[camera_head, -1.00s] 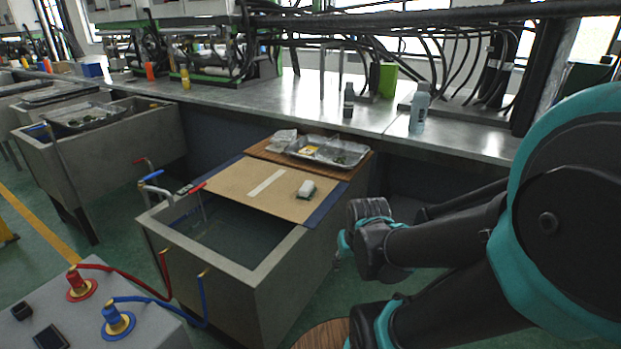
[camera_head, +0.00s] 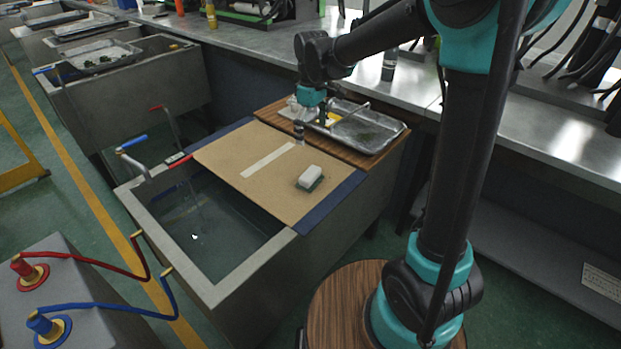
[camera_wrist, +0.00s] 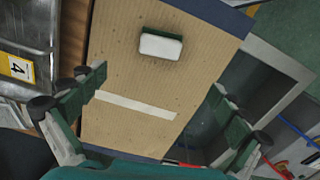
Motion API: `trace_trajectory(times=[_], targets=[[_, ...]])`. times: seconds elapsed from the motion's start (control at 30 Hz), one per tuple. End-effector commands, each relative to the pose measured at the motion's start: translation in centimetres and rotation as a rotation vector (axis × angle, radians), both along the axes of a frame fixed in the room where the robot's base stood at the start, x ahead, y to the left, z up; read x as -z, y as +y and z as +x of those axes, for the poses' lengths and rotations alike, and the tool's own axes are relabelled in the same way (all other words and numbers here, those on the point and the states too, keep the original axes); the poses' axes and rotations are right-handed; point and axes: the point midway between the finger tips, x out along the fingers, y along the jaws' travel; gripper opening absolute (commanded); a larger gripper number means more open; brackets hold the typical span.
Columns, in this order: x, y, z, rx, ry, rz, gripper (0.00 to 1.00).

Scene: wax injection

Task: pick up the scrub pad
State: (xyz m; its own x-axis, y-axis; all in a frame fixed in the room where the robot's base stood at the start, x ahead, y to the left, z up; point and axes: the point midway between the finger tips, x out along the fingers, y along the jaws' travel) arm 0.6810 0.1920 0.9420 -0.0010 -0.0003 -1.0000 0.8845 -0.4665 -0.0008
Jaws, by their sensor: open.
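The scrub pad (camera_head: 311,177), white on top with a dark green underside, lies on the tan board over the sink, near the board's right front edge. It also shows in the wrist view (camera_wrist: 160,46), lying flat at upper middle. My gripper (camera_head: 299,133) hangs above the far part of the board, behind the pad in the head view. In the wrist view my gripper's two fingers (camera_wrist: 160,98) are spread wide, with nothing between them but the board below. The pad lies beyond the fingertips, apart from them.
The tan board (camera_head: 224,162) has a pale strip and spans part of a grey sink (camera_head: 221,293) holding water. A metal tray (camera_head: 379,146) lies on a wooden shelf beside the board. Levers and taps stand at the sink's left. A long metal counter runs behind.

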Motion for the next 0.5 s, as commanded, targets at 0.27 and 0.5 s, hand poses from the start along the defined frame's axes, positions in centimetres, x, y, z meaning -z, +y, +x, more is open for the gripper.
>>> trace_trajectory(times=[0.27, 0.5], targets=[[5.2, 0.0, 0.0, 0.001, 0.0, 0.0, 1.0], [9.7, 0.0, 0.0, 0.002, 0.0, 0.001, 1.0]])
